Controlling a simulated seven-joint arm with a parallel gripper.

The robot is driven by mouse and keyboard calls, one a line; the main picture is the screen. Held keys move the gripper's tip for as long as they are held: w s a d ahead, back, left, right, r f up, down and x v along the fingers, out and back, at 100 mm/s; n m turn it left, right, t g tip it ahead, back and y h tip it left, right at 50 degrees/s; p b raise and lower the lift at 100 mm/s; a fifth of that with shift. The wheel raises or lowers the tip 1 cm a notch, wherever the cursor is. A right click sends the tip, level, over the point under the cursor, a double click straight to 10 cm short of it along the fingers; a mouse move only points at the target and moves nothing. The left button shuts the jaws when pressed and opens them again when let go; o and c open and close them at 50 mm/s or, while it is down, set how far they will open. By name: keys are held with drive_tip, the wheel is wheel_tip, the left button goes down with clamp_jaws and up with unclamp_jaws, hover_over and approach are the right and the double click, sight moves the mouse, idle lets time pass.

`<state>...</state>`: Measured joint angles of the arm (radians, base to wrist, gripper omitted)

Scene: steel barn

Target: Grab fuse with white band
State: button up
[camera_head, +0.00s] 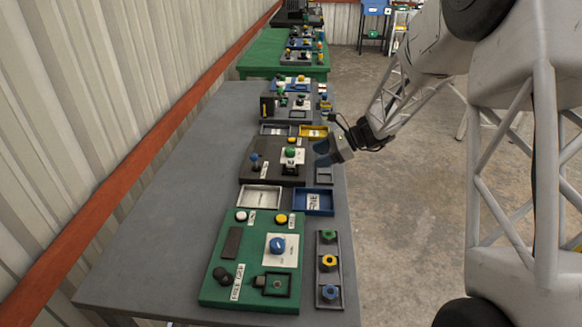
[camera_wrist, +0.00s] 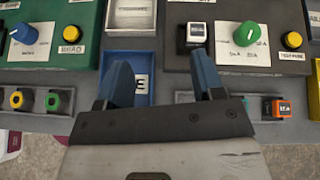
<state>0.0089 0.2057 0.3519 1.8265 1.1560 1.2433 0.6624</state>
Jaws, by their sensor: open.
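My gripper (camera_head: 325,153) is open, with its two blue fingers apart and nothing between them. It also shows in the wrist view (camera_wrist: 163,70), over the front edge of the table by the blue tray (camera_wrist: 142,66). A black block with a white face (camera_wrist: 196,36) stands on the dark panel (camera_wrist: 182,66), beyond the right finger; it also shows in the head view (camera_head: 289,168). I cannot tell for certain which piece is the fuse with the white band.
A green panel (camera_head: 215,285) with a blue knob stands nearest on the grey table (camera_head: 160,220). A grey tray (camera_head: 341,304) holds green, yellow and blue pieces. More panels stand farther back. A corrugated wall (camera_head: 90,90) runs along the left; the table's left side is clear.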

sight(294, 163)
drive_tip(key=w+f+m+y, duration=0.1)
drive_tip(key=w+f+m, duration=0.1)
drive_tip(key=w+f, duration=0.2)
drive_tip(key=shift+w+a+f+t+y, duration=0.3)
drive_tip(key=shift+w+a, duration=0.15)
drive_tip(key=shift+w, duration=0.35)
drive_tip(key=shift+a, duration=0.1)
drive_tip(key=shift+x, duration=1.2)
drive_tip(key=shift+a, duration=0.1)
drive_tip(key=shift+x, duration=2.5)
drive_tip(key=shift+s, duration=0.15)
drive_tip(key=shift+c, duration=0.2)
drive_tip(key=c, duration=1)
